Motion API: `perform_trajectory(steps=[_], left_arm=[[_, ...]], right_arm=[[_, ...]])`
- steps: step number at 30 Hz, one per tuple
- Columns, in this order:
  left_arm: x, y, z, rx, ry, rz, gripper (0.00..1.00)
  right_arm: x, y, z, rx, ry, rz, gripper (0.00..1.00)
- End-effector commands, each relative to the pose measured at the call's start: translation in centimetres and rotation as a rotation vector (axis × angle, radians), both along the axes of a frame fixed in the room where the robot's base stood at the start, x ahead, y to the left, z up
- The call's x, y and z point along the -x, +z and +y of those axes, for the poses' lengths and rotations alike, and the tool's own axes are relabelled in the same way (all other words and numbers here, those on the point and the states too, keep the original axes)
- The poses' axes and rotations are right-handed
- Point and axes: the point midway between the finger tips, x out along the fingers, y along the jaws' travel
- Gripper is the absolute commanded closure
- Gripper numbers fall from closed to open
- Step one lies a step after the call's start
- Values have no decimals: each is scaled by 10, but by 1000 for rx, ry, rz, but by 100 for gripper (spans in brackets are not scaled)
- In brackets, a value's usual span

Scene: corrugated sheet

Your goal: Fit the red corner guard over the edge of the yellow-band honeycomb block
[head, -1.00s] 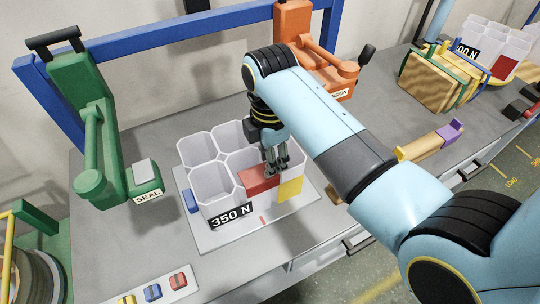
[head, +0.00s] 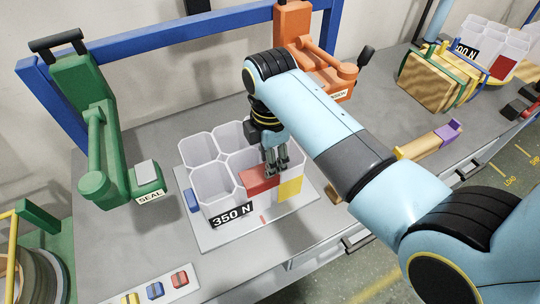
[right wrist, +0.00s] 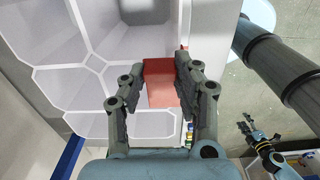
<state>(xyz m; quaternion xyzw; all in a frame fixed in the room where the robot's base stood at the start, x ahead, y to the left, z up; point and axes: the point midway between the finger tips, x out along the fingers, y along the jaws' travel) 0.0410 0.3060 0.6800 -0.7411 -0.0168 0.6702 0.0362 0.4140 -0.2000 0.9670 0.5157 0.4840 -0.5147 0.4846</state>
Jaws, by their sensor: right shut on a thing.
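The white honeycomb block (head: 204,181) stands on a pale plate with a "350 N" label on its front. A yellow band (head: 291,188) shows on its right side. The red corner guard (head: 259,180) sits at the block's front right wall; it also shows in the right wrist view (right wrist: 160,84). My right gripper (head: 275,172) points down from above and is shut on the red guard, with a finger on each side. Whether the guard is fully seated on the edge is hidden by the fingers.
A green seal press (head: 110,150) stands left of the block and an orange press (head: 320,60) behind it. A blue piece (head: 191,200) is at the block's left side. Small coloured guards (head: 155,291) lie on a white strip at the front left.

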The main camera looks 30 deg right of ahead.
Motion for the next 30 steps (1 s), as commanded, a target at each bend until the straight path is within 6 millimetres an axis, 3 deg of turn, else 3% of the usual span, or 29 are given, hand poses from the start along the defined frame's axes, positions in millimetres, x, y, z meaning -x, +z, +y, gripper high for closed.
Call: perform_trajectory(steps=[4, 5, 10, 16, 21, 30], left_arm=[[0, 0, 0, 0, 0, 0, 46], [0, 0, 0, 0, 0, 0, 46], [0, 0, 0, 0, 0, 0, 46], [0, 0, 0, 0, 0, 0, 46], [0, 0, 0, 0, 0, 0, 46], [0, 1, 0, 0, 0, 0, 46]], right_arm=[[0, 0, 0, 0, 0, 0, 94], [0, 0, 0, 0, 0, 0, 67], [0, 0, 0, 0, 0, 0, 45], [0, 0, 0, 0, 0, 0, 43], [0, 0, 0, 0, 0, 0, 23], [0, 2, 0, 0, 0, 0, 23]])
